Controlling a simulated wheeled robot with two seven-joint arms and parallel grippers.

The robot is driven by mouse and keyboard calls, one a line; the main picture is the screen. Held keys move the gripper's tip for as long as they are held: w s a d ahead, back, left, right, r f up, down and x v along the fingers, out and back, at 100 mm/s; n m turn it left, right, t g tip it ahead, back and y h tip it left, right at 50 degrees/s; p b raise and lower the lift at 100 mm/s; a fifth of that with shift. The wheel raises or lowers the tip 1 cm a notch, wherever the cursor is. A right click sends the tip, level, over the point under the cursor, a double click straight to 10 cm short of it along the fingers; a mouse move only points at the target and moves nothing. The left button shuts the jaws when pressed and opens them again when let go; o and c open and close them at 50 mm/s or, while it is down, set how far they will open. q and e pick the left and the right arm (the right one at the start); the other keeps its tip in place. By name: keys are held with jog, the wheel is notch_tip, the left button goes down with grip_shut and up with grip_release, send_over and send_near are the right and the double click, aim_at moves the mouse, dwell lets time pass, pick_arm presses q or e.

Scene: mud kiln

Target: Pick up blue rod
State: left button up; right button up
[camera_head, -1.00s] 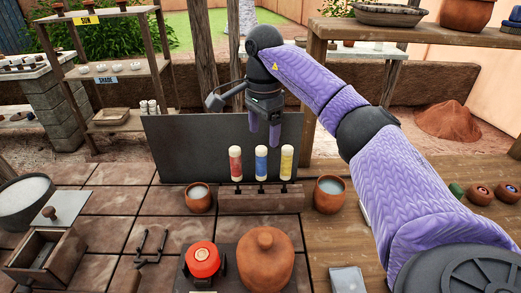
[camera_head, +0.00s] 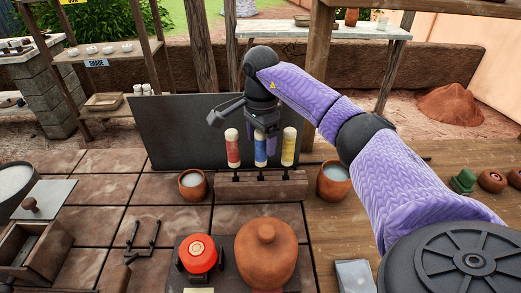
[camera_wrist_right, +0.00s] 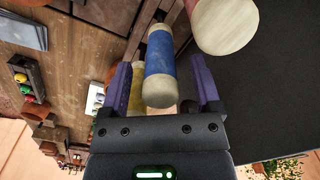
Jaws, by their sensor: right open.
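The blue rod (camera_head: 260,149) has cream ends and stands upright in the middle of a dark wooden rack (camera_head: 250,189), between a red rod (camera_head: 232,148) and a yellow rod (camera_head: 288,147). My right gripper (camera_head: 262,137) is open at the blue rod's upper part, its fingers partly hidden behind the rods. In the right wrist view, the blue rod (camera_wrist_right: 160,68) shows between the two spread purple fingers of my right gripper (camera_wrist_right: 163,88); I see no contact. A cream rod end (camera_wrist_right: 225,22) is close to the right finger. My left gripper is out of view.
Clay cups (camera_head: 193,185) and (camera_head: 334,181) flank the rack. A dark upright panel (camera_head: 180,130) stands behind it. A lidded clay pot (camera_head: 266,253) and a red-topped burner (camera_head: 200,257) stand in front.

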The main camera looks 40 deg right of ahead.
jog(key=c, duration=0.8)
jog(key=shift+c, duration=1.3)
grip_shut()
notch_tip(320, 180, up, 10)
jog(key=p, duration=0.3)
jog(key=shift+f, duration=0.2)
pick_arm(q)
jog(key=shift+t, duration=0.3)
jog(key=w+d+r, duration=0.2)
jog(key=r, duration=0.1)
pick_arm(e)
jog(key=shift+r, duration=0.25)
jog(key=shift+r+p, duration=0.15)
jog(key=shift+p, duration=0.35)
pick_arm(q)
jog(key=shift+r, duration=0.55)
